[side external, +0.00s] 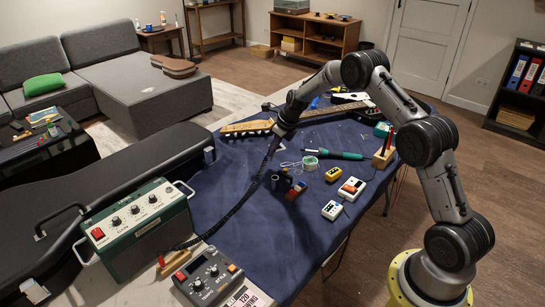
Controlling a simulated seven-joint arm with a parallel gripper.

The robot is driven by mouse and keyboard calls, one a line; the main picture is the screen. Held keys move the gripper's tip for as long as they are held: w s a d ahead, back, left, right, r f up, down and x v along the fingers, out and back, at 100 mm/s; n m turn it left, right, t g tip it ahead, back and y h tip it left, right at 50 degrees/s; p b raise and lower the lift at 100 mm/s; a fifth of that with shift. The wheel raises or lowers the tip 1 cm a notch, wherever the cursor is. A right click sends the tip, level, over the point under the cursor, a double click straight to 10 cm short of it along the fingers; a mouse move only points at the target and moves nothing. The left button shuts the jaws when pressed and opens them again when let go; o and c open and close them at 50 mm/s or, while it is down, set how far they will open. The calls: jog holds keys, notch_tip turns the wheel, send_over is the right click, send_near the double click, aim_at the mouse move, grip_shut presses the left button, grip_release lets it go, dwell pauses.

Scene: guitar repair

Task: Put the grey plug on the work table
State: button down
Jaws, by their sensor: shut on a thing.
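My gripper (284,130) is small and dark in the side external view, at the end of my arm above the far left part of the blue-covered work table (235,205). It is shut on the grey plug, which is mostly hidden between the dark fingers and hard to make out. A thick black cable (236,212) hangs from my gripper and curves down to the left, to the table's near left side beside the green amplifier box (140,225). The plug appears to be above the cloth, but the exact gap cannot be told.
A guitar neck (248,128) lies behind my gripper. A grey multi-knob unit (208,278) stands at the near edge. Bare cloth lies centre-left.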

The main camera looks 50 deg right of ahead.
aim_at(272, 157)
jog(key=shift+w+f, duration=0.15)
jog(key=shift+f, duration=0.05)
jog(key=shift+w+d+f, duration=0.1)
jog(key=shift+f, duration=1.5)
jog(key=shift+f, duration=0.1)
jog(key=c, duration=0.8)
grip_release()
jog(key=shift+f, duration=0.1)
jog(key=shift+c, duration=0.2)
